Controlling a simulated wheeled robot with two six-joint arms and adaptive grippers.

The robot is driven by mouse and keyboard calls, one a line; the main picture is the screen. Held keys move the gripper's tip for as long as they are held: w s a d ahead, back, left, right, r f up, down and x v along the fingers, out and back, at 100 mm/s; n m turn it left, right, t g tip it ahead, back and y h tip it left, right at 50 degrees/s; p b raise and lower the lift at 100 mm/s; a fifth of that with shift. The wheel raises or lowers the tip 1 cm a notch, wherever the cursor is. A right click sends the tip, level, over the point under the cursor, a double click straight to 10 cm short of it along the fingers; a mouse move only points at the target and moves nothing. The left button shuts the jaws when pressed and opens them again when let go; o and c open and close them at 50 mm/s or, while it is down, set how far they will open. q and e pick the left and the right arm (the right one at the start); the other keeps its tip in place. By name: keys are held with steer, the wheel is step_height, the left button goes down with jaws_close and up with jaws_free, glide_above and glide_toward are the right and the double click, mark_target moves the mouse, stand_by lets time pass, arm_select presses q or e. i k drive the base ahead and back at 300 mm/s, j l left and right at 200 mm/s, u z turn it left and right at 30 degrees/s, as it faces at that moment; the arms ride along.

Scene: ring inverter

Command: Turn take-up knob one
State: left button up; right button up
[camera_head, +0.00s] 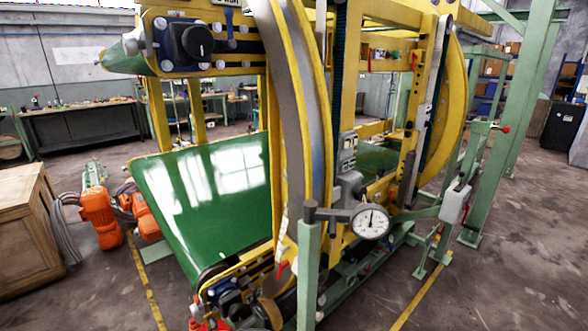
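A round black knob (198,41) sits on a dark blue block at the upper left of the yellow ring machine. A pale line marks the knob's face. Bolt heads surround the block on its yellow plate (152,67). No marking I can read shows which knob is number one. Neither of my grippers is in view.
The large yellow ring (303,110) stands mid-picture around a glossy green belt (205,190). A dial gauge (370,221) sits by a green post (309,275) in front. Orange motors (101,217) and a wooden crate (27,230) stand at left. The right floor is mostly clear.

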mark_target(196, 310)
steer(key=u, duration=0.8)
steer(key=k+l+z, duration=0.15)
steer(key=l+z, duration=0.2)
steer(key=k+l+z, duration=0.1)
steer(key=l+z, duration=0.25)
steer(key=l, duration=0.15)
steer(key=l+z, duration=0.35)
steer(key=k+l, duration=0.05)
steer(key=l, duration=0.1)
